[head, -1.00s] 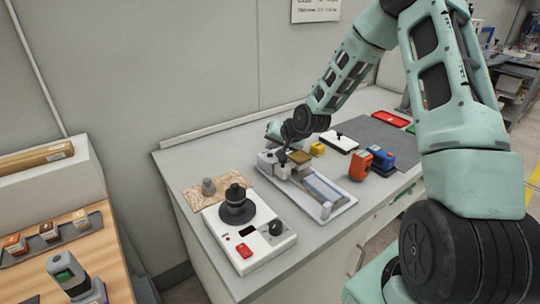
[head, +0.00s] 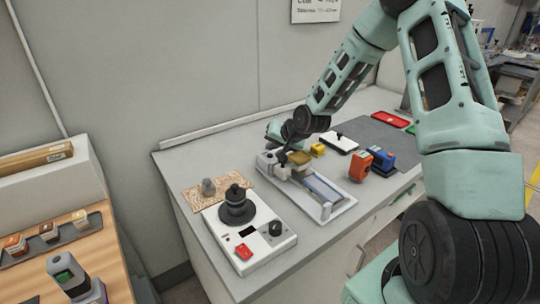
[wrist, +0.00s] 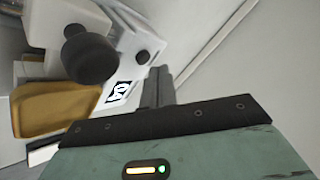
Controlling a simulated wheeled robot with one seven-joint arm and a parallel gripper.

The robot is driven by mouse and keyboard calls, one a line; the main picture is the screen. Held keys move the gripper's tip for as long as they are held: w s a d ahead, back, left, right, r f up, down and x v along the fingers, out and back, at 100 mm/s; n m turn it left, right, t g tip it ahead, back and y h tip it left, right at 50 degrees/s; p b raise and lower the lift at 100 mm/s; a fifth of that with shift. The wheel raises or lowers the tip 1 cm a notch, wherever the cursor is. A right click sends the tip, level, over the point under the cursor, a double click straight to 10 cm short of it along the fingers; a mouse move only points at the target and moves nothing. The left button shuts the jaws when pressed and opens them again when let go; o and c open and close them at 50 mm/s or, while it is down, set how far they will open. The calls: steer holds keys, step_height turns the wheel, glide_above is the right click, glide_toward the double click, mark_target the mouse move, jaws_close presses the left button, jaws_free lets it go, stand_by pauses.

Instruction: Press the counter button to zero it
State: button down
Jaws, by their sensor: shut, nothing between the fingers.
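The white machine (head: 268,160) stands at the back end of a pale tray (head: 335,208) on the bench. I cannot tell for sure which part is the counter button. My gripper (wrist: 158,72) is shut and empty, with its fingertips close to the small dark part and the window. Whether they touch is unclear. In the head view my arm's end hides part of the machine.
A white device with a black knob (head: 237,200) and red button (head: 243,252) stands at the bench front. A wall (wrist: 270,60) rises close behind the machine.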

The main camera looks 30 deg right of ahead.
stand_by(0.6)
steer(key=shift+f, duration=0.4)
steer(key=shift+f+b, duration=0.45)
steer(key=shift+b, duration=0.1)
stand_by(0.6)
steer(key=shift+r, duration=0.15)
steer(key=shift+r+p, duration=0.7)
steer(key=shift+r, duration=0.05)
step_height(320, 180, up, 5)
steer(key=p, duration=0.4)
stand_by(0.7)
